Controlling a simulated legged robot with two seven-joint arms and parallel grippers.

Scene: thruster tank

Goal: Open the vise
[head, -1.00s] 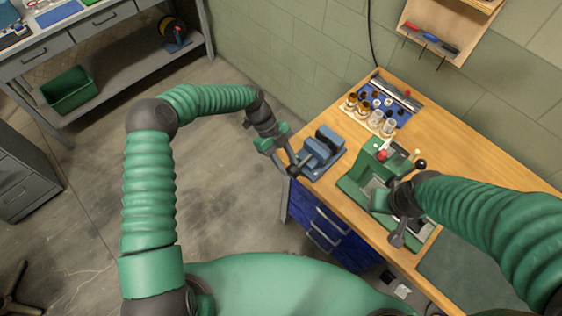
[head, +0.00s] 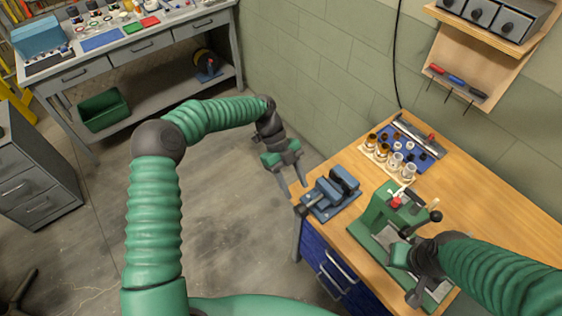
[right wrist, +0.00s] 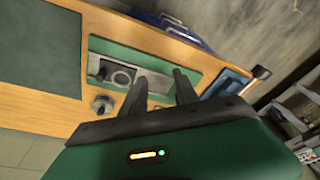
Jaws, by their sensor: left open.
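The blue-grey vise (head: 332,196) sits at the left end of the wooden bench, with its dark screw end (head: 302,211) at the bench edge. A gap shows between its jaws, but its exact width is hard to judge. My left gripper (head: 292,183) is open and empty, just left of the vise, its fingers pointing down near the screw end. I cannot tell whether a finger touches it. My right gripper (head: 402,256) is over the green press. In the right wrist view its two dark fingers (right wrist: 160,88) stand apart with nothing between them.
A green press (head: 385,222) with a red knob stands right of the vise. Behind it are a blue mat with small parts (head: 412,150) and several bottles (head: 385,157). A blue drawer unit (head: 335,270) is under the bench.

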